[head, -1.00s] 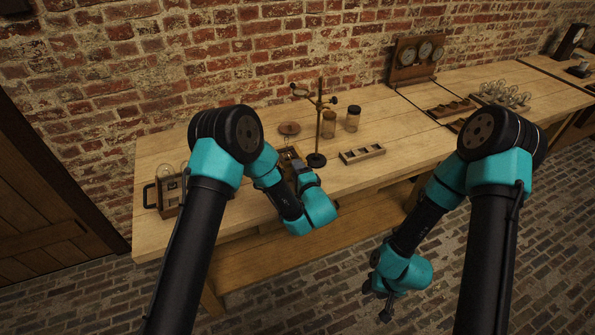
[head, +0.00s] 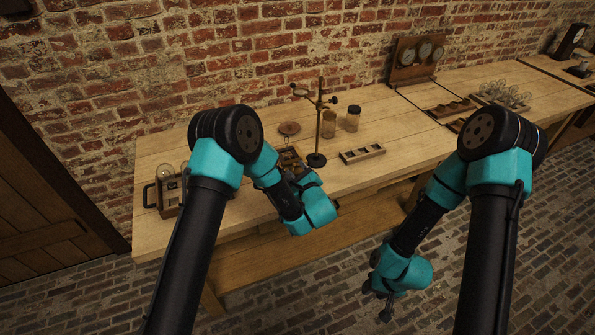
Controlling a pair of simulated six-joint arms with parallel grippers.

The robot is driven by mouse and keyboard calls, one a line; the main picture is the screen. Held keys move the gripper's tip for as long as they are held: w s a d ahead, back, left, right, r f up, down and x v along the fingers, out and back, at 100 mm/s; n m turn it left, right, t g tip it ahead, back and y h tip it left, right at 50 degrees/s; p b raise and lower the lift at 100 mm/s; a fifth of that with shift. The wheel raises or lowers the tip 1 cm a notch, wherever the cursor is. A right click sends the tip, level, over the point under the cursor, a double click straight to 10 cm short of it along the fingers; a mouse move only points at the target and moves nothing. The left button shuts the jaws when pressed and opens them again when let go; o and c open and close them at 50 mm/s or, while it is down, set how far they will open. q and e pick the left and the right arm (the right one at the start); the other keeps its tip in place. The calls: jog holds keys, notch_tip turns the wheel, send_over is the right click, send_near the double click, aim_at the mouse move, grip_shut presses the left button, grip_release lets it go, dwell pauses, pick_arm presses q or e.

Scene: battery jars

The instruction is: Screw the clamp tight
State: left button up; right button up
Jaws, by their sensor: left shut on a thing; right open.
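A dark stand (head: 319,125) with a round base stands upright on the workbench. A ring arm and a brassy clamp (head: 333,99) with knobs are near its top. My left gripper (head: 289,166) is low over the bench, left of the stand's base, by a small brown wooden tray (head: 290,152). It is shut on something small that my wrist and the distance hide. My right gripper (head: 385,306) is open and empty, hanging in front of the bench, over the brick floor. Two glass jars (head: 353,119) (head: 328,124) stand right of the stand.
A round disc (head: 289,128) lies behind the tray. A slotted wooden rack (head: 362,154) lies right of the stand. A wooden box with a handle (head: 168,192) is at the bench's left end. A gauge board (head: 416,62) stands at the back right. The front right bench top is clear.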

pick_arm(q)
jog(key=m, duration=1.3)
jog(key=shift+m, duration=0.4)
jog(key=m, duration=0.6)
jog(key=shift+r, duration=0.1)
jog(key=m, duration=0.7)
jog(key=o, duration=0.9)
